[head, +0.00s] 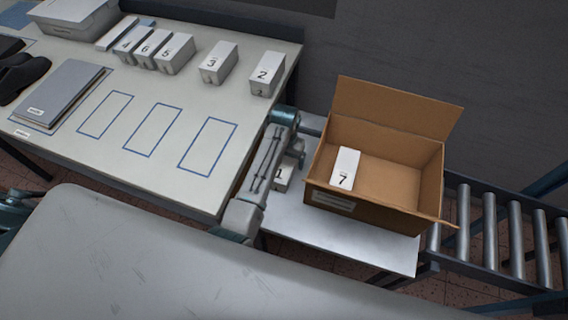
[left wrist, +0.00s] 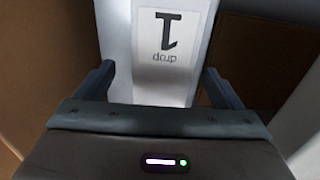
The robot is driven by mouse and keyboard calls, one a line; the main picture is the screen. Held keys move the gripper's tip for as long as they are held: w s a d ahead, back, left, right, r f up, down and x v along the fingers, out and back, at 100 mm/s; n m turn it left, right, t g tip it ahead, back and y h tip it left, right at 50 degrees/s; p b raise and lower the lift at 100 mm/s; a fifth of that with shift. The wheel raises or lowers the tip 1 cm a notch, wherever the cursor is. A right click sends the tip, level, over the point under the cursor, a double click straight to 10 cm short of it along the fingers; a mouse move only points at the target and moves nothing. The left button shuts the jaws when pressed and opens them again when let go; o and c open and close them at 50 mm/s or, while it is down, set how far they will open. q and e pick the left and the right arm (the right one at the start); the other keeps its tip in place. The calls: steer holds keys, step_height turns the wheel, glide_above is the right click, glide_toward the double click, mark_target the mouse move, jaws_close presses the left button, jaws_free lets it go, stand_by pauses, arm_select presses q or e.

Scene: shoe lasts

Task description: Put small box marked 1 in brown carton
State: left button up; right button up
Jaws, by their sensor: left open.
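The small box marked 1 (head: 280,179) is white and stands on the grey-white side table just left of the brown carton, partly hidden behind my left arm. In the left wrist view the box (left wrist: 150,75) fills the middle, with its "1" label upside down. My left gripper (head: 292,158) is at this box; in the left wrist view its open fingers (left wrist: 160,82) are on either side of the box, with gaps visible. The brown carton (head: 424,190) is open at the top and holds a white box marked 7 (head: 345,168). My right gripper is not in view.
The side table (head: 385,252) bears the carton; a roller conveyor (head: 515,230) lies right of it. The large table (head: 110,170) holds boxes marked 2 (head: 266,75), 3 (head: 218,63) and others, plus a grey binder-like item (head: 62,92). The carton's right half is free.

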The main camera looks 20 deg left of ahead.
mark_target(284, 166)
arm_select(q)
steer(key=shift+w+a+f+p, duration=0.1)
steer(key=shift+f+p, duration=0.15)
steer(key=shift+f, duration=0.8)
steer(key=shift+w+f+p, duration=0.15)
steer(key=shift+f+p, duration=0.05)
steer(key=shift+f, duration=0.9)
steer(key=shift+w+a+f+p, duration=0.1)
steer(key=shift+f+p, duration=0.15)
steer(key=shift+f, duration=0.8)
steer(key=c, duration=1.3)
steer(key=shift+o, duration=0.2)
steer(key=shift+r, duration=0.1)
